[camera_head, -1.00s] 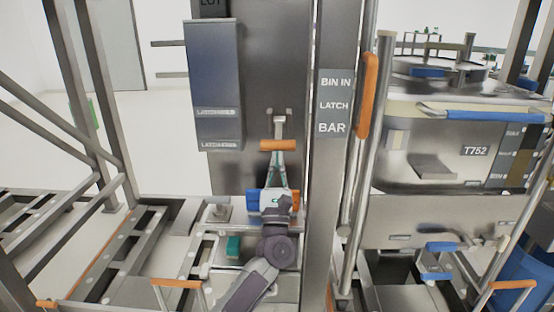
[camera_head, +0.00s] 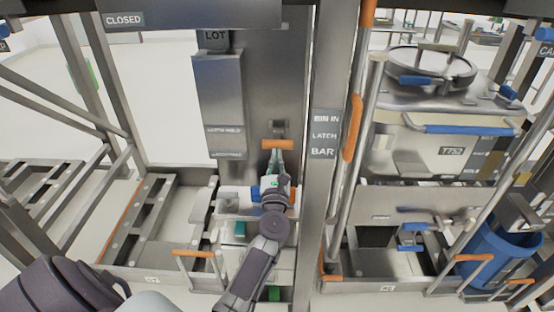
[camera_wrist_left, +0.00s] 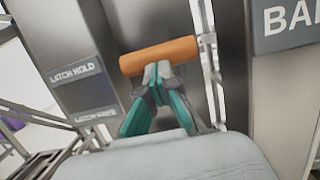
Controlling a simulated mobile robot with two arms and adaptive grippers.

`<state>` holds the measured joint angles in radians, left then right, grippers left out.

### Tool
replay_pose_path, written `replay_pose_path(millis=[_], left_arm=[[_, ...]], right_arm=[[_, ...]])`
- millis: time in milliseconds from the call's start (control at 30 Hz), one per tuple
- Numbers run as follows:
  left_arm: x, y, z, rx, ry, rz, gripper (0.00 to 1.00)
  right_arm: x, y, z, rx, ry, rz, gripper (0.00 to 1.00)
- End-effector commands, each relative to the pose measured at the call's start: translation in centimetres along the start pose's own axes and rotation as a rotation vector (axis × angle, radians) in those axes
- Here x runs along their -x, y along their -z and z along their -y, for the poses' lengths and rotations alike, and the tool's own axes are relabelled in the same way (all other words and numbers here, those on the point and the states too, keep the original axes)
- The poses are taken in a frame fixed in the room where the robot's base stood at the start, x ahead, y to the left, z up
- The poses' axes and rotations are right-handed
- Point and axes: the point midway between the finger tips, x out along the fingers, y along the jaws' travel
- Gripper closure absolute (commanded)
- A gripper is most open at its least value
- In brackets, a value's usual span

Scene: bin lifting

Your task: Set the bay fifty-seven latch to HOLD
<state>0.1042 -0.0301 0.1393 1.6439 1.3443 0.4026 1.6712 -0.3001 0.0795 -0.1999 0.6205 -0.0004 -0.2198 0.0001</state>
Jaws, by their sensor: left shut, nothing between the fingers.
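The latch is an orange cross handle (camera_head: 278,144) on a short lever below a bracket on the grey upright panel. In the head view it sits between the heights of the LATCH HOLD label (camera_head: 224,130) and the lower label (camera_head: 226,154), which seems to read LATCH FREE. My left gripper (camera_head: 276,154) is shut and empty, its tips right under the handle. In the left wrist view my closed fingertips (camera_wrist_left: 158,72) overlap the lower edge of the orange handle (camera_wrist_left: 158,56); they seem to touch it. My right gripper is not in view.
A grey post (camera_head: 323,200) marked BIN IN LATCH BAR stands just right of the latch. An orange-gripped vertical bar (camera_head: 352,128) and the bin marked T752 (camera_head: 450,152) are beyond it. The label box (camera_head: 220,95) juts out left of the latch.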

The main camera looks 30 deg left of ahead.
Motion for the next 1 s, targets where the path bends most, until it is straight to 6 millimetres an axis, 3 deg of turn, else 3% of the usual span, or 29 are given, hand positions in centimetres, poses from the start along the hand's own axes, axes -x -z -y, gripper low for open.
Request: replay_pose_path(millis=[33, 100, 1000], left_arm=[[-0.18, -0.75, -0.05, 0.0, -0.002, -0.014, 1.0], [-0.21, -0.8, -0.06, 0.0, -0.002, -0.021, 1.0], [-0.55, -1.65, 0.01, -0.001, 0.0, -0.021, 1.0]], right_arm=[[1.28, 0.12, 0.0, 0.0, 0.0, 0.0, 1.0], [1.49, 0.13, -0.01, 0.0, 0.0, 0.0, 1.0], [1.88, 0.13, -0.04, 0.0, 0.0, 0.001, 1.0]])
